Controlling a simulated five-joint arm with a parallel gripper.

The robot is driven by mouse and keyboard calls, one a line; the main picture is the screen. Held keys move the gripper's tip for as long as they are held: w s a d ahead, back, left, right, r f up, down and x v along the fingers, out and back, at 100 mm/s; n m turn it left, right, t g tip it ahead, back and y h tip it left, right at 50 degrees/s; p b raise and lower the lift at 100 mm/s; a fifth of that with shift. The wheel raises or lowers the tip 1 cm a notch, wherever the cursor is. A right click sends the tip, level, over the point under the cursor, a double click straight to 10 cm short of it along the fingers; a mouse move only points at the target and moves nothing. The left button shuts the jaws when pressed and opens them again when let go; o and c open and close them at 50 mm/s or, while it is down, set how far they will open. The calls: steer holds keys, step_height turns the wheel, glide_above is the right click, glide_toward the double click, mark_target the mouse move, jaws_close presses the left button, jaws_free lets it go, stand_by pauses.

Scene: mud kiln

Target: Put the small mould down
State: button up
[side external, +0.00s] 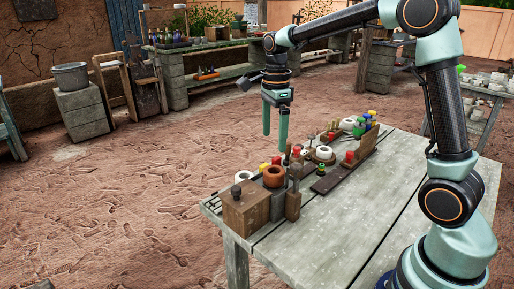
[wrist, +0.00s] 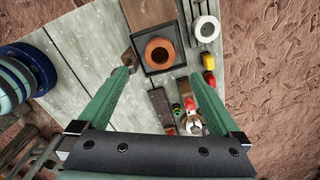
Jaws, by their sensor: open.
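My gripper (side external: 275,140) is open above the cluttered part of the table, with nothing between its fingers. In the wrist view its fingers (wrist: 160,75) are spread wide, pointing toward a terracotta ring (wrist: 159,52) in a dark square holder. The ring also shows in the side view (side external: 273,176), near the table's left corner. A small brown wooden piece (wrist: 130,58) lies beside the left fingertip in the wrist view; contact cannot be told. A wooden block with a dark knob (side external: 245,205) stands at the corner. I cannot tell which piece is the small mould.
The grey plank table (side external: 335,222) is clear toward its front. White rings (wrist: 206,28), red and yellow pieces (wrist: 207,68) and a dark slab (side external: 333,181) crowd around the gripper. A wooden upright (side external: 361,152) and coloured bottles (side external: 366,122) stand farther back.

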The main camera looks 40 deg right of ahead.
steer(key=s+a+r+n+t, duration=0.2)
steer(key=s+n, duration=0.5)
steer(key=n, duration=0.4)
steer(key=s+a+r+n+t, duration=0.1)
steer(key=s+a+n+t, duration=0.2)
steer(key=s+n, duration=0.4)
steer(key=n, duration=0.4)
steer(key=shift+s+r+t, duration=0.3)
steer(key=shift+s+r, duration=0.05)
